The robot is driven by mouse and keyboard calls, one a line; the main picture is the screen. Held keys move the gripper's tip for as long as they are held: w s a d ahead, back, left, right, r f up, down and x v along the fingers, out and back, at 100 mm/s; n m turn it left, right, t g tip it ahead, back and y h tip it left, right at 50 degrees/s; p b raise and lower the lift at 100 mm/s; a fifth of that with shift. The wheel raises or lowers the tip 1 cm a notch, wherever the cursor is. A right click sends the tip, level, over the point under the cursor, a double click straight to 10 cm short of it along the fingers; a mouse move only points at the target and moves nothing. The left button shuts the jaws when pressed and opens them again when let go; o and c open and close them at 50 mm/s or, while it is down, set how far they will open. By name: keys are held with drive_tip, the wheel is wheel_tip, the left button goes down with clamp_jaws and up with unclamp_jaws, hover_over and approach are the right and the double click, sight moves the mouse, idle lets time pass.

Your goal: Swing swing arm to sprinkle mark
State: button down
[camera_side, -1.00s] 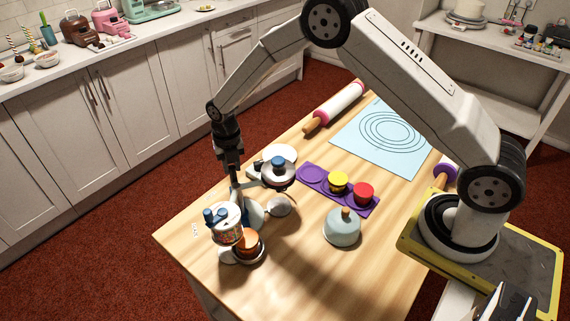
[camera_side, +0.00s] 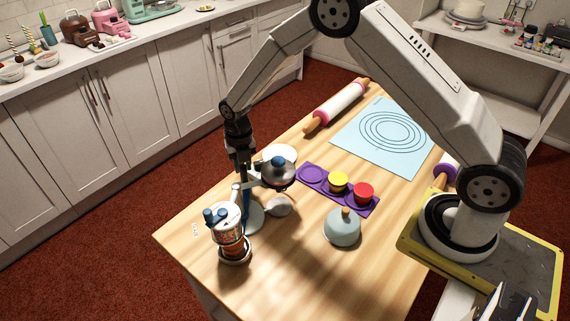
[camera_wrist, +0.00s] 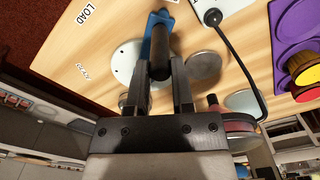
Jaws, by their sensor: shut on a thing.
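The swing-arm stand has a blue upright (camera_side: 246,195) on a pale round base (camera_side: 256,217). My gripper (camera_side: 242,172) is above it in the side view. In the wrist view my gripper (camera_wrist: 161,68) is shut on a dark upright handle (camera_wrist: 160,48), with a blue part (camera_wrist: 159,18) beyond it. An orange cake (camera_side: 236,249) sits on a small dark-rimmed round plate (camera_side: 236,259), below a canister with blue knobs (camera_side: 227,222). In the wrist view, printed labels read LOAD (camera_wrist: 85,13) and, less clearly, GLAZE (camera_wrist: 82,72). I cannot make out a sprinkle mark.
A dark domed pot with a blue knob (camera_side: 278,170) stands right of the stand. A purple tray (camera_side: 312,175) holds a yellow (camera_side: 338,182) and a red (camera_side: 364,192) cake. A pale blue dome (camera_side: 342,228) stands nearby. The front right of the wooden table is clear.

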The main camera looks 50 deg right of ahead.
drive_tip(key=shift+s+d, duration=0.2)
drive_tip(key=shift+s, duration=0.1)
drive_tip(key=c, duration=0.5)
unclamp_jaws()
drive_tip(key=shift+r, duration=0.15)
drive_tip(key=shift+r, duration=3.35)
